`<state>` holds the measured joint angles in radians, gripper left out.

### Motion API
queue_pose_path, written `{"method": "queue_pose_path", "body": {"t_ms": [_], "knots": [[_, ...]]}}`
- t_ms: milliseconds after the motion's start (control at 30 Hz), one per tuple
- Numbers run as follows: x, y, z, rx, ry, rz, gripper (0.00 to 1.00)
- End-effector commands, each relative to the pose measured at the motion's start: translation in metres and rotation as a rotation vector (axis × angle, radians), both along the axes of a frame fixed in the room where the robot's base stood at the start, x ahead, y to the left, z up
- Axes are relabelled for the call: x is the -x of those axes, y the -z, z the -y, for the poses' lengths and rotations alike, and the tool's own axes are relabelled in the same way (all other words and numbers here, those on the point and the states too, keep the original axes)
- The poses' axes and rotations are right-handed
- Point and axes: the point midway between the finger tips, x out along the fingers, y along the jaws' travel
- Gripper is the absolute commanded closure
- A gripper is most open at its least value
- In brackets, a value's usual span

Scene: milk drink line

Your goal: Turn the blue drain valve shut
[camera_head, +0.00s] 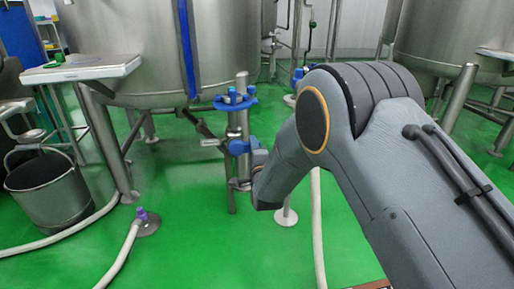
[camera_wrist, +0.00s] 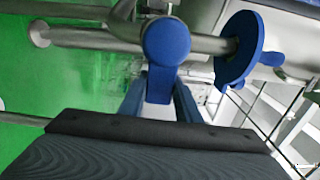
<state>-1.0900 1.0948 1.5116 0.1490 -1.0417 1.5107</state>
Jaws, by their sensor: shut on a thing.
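The blue drain valve (camera_head: 238,147) sits on an upright steel pipe under the big tank. In the wrist view its round blue hub and flat lever (camera_wrist: 162,48) show close up, with the pipe running sideways behind. My gripper (camera_wrist: 158,98) is shut on the lever, one finger on each side of it. In the head view my forearm reaches to the pipe from the right, and the fingertips are too small to make out clearly. The lever's angle against the pipe is hard to judge; in the wrist view it points across the pipe, toward my palm.
A blue flange with knobs (camera_head: 235,103) tops the pipe, close above the valve. The steel tank (camera_head: 150,60) stands behind. A bucket (camera_head: 48,190) and a side table (camera_head: 85,68) are at left. White hoses (camera_head: 318,230) lie on the green floor.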

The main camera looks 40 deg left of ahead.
Motion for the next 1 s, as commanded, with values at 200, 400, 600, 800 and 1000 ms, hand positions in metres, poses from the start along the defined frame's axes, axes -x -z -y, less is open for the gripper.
{"method": "queue_pose_path", "body": {"t_ms": [200,400,600,800,1000], "knots": [[0.001,0.003,0.000,0.005,-0.003,-0.005,0.55],[-0.002,0.002,0.002,0.003,0.002,-0.002,0.52],[0.001,0.001,0.007,0.005,0.003,-0.002,0.52],[0.019,-0.001,0.030,0.006,0.001,-0.003,0.52],[0.037,0.001,0.054,0.006,0.000,-0.003,0.52]]}}
